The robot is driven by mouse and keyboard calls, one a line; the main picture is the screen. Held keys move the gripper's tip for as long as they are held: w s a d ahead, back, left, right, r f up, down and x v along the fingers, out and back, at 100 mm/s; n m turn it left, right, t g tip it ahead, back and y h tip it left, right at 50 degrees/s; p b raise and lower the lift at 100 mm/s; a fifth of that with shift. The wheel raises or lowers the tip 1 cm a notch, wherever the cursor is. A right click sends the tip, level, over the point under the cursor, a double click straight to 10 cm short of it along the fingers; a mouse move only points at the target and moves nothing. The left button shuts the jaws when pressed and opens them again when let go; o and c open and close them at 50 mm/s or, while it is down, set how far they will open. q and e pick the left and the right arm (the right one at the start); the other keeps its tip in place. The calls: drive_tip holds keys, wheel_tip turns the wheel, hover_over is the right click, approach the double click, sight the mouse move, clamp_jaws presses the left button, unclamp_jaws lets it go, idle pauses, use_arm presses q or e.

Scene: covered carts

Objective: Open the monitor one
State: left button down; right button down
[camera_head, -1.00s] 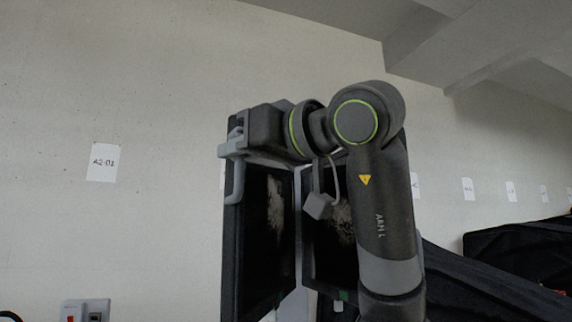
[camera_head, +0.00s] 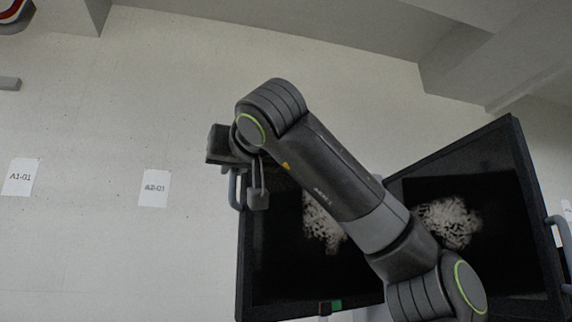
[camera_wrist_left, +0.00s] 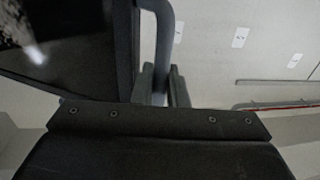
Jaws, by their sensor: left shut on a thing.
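The monitor has two dark screen panels meeting near the middle, each with a pale mottled picture. The left panel (camera_head: 275,265) faces me broadly, and my arm crosses in front of it. The right panel (camera_head: 520,215) is tilted in the picture. A grey bar handle (camera_head: 234,190) is on the left panel's left edge; it also shows in the left wrist view (camera_wrist_left: 165,30). My left gripper (camera_wrist_left: 160,85) is shut on this handle; in the head view my wrist partly hides the grip. My right gripper is not in view.
Another grey handle (camera_head: 562,245) is on the right panel's right edge. A pale wall with paper labels (camera_head: 154,188) stands behind. A grey rail (camera_wrist_left: 275,82) and a red-edged rail (camera_wrist_left: 275,105) show in the left wrist view. The space left of the monitor looks clear.

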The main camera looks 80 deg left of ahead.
use_arm(q)
drive_tip(key=s+a+m+t, duration=0.1)
drive_tip(key=s+a, duration=0.5)
drive_tip(key=a, duration=0.2)
drive_tip(key=shift+a+t+p, duration=0.3)
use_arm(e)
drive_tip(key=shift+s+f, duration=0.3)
use_arm(q)
drive_tip(key=c, duration=1.8)
unclamp_jaws()
drive_tip(key=shift+s, duration=0.1)
drive_tip(key=shift+d, duration=0.15)
